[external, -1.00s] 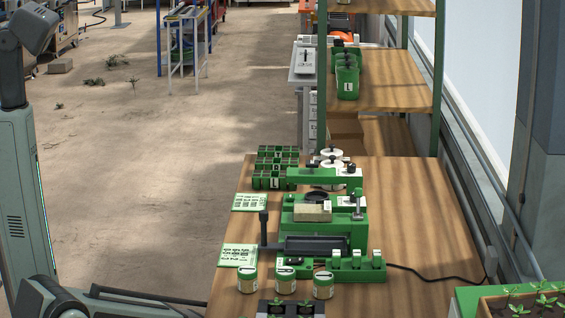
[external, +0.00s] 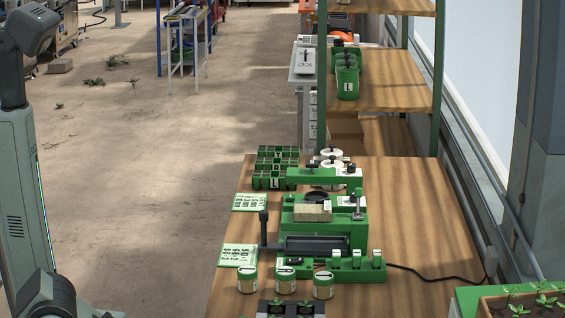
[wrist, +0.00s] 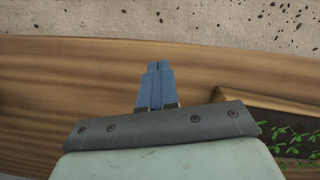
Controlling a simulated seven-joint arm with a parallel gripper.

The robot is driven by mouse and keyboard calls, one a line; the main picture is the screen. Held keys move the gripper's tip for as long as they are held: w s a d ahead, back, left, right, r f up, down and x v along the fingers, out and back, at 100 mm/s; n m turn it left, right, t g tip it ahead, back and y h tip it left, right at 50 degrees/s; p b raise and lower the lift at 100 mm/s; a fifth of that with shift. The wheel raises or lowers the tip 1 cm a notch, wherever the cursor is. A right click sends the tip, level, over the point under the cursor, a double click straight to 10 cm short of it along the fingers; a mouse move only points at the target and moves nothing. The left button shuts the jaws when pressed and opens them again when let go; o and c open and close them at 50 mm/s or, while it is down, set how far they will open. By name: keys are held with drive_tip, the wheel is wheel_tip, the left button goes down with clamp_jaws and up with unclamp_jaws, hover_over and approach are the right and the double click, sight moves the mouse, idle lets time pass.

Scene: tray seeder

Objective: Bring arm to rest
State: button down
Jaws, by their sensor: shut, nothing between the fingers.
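My gripper (wrist: 158,68) shows in the wrist view with its two blue fingers together and nothing between them. It is above or near the edge of a wooden surface, with speckled floor beyond. In the external view only part of my arm (external: 45,295) shows at the lower left, and the gripper is out of frame. The green seeder machine (external: 325,215) stands on the wooden table (external: 420,235), apart from my arm.
Three jars (external: 285,281) stand at the table's front. Two printed cards (external: 238,255) lie at its left edge. Green lettered bins (external: 275,167) are at the back. A planter with seedlings (external: 525,303) is at the lower right; seedlings (wrist: 290,138) also show in the wrist view.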

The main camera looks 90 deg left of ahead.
drive_tip(key=s+d+r+m+g, duration=0.1)
drive_tip(key=s+d+r+g, duration=0.1)
drive_tip(key=s+d, duration=0.3)
drive_tip(key=s+d+r+m+g, duration=0.1)
drive_tip(key=s+d+g, duration=0.2)
drive_tip(key=s+d, duration=0.3)
drive_tip(key=shift+s+d+r+m, duration=0.3)
drive_tip(key=shift+s+r+m, duration=0.1)
drive_tip(key=shift+s, duration=0.4)
drive_tip(key=shift+f, duration=0.1)
idle(1.2)
